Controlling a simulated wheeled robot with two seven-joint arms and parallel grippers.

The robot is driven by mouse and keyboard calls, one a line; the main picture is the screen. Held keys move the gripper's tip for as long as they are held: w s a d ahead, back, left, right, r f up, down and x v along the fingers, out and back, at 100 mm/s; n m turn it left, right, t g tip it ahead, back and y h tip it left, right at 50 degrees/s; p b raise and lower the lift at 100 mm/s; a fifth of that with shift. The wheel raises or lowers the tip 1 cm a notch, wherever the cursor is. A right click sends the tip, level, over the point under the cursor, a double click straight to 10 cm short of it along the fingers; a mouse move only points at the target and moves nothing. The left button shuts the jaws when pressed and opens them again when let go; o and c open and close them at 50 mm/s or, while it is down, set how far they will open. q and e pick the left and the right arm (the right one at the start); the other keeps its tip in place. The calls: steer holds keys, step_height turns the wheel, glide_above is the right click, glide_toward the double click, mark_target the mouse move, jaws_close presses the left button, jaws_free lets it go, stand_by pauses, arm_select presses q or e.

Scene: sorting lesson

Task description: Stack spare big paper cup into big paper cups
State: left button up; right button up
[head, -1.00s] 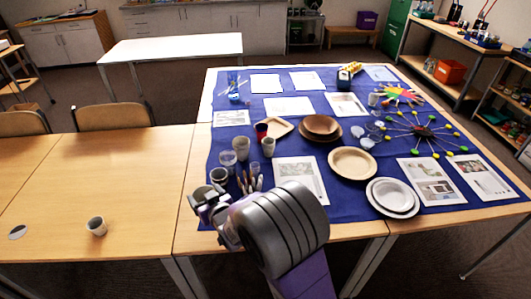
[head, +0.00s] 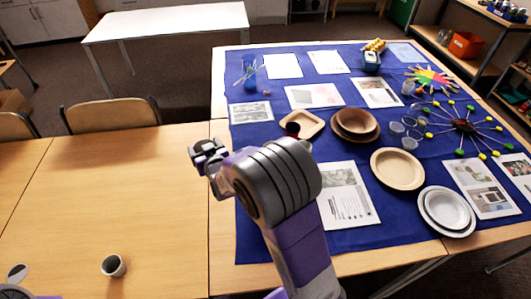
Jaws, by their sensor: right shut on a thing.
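My right gripper (head: 203,154) is raised over the seam between the wooden table and the blue-covered table. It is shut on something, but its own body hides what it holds. One pale paper cup (head: 113,265) with a dark inside stands alone on the wooden table, well to the left of and nearer than the gripper. Which cups are the big paper cups, I cannot tell. My left gripper is not in view.
The wooden table (head: 150,190) is mostly bare. The blue cloth (head: 275,148) carries sheets, a square tray (head: 312,120), a brown bowl (head: 357,122), a tan plate (head: 397,169) and white plates (head: 447,208). A chair (head: 110,112) stands behind the table.

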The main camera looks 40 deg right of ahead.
steer(key=w+d+r+m+g+h+p, duration=0.1)
steer(key=d+r+m+g+h+p, duration=0.15)
steer(key=d+m+h, duration=0.45)
steer(key=w+d+r+m+g+h+p, duration=0.1)
steer(key=w+d+m+g+h+p, duration=0.15)
steer(key=d, duration=0.95)
steer(key=s+d+f+m+g+h, duration=0.3)
steer(key=s+d+f+m+g, duration=0.15)
steer(key=d+g, duration=0.2)
step_height(320, 180, down, 10)
steer(key=b, duration=0.1)
steer(key=shift+d, duration=0.25)
steer(key=shift+f+b, duration=0.15)
steer(key=shift+b, duration=0.15)
steer(key=shift+f, duration=0.15)
steer(key=o, duration=1)
steer(key=shift+c, duration=0.2)
